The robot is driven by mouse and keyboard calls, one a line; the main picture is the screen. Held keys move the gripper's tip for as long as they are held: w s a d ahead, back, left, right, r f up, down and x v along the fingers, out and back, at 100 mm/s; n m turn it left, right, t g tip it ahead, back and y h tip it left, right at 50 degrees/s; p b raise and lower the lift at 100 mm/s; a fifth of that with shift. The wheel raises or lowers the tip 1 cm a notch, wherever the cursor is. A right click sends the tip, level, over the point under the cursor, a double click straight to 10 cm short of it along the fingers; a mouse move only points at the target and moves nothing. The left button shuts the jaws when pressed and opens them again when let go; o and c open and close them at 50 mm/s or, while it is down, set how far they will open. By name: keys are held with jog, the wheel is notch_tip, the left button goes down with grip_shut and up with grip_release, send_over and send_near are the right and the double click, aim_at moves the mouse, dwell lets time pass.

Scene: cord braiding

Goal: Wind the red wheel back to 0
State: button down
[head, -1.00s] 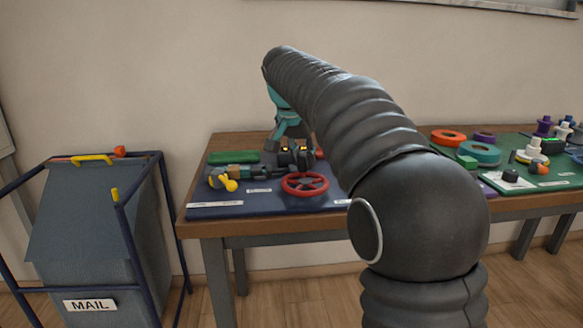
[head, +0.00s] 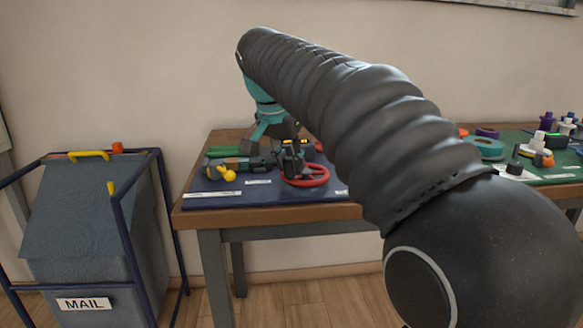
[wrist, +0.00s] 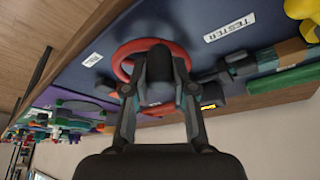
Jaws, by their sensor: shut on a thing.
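The red wheel (head: 309,184) lies flat on the dark blue mat near the table's front edge. It also shows in the wrist view (wrist: 126,51), behind my fingers, which hide part of its rim and middle. My gripper (head: 292,172) points down at the wheel's left side. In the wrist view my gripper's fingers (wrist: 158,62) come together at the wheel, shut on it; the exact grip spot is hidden. A dark box with small yellow lit marks (head: 291,141) stands behind the wheel. Its reading is too small to make out.
A yellow knob (head: 229,176) on a dark device lies left of the wheel, near a green block (head: 222,150). A white label (wrist: 228,26) reads TESTER. Tape rolls and bottles stand on the green mat (head: 560,172) at right. A mail bin (head: 85,235) stands left.

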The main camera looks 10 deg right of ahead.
aim_at(309, 181)
jog(key=shift+s+d, duration=0.65)
jog(key=shift+d, duration=0.15)
jog(key=shift+s+d+f+b, duration=0.15)
jog(key=shift+s+d+b, duration=0.05)
jog(key=shift+d+b, duration=0.35)
jog(key=shift+d, duration=0.5)
jog(key=c, duration=0.9)
grip_release()
jog(key=shift+o, duration=0.2)
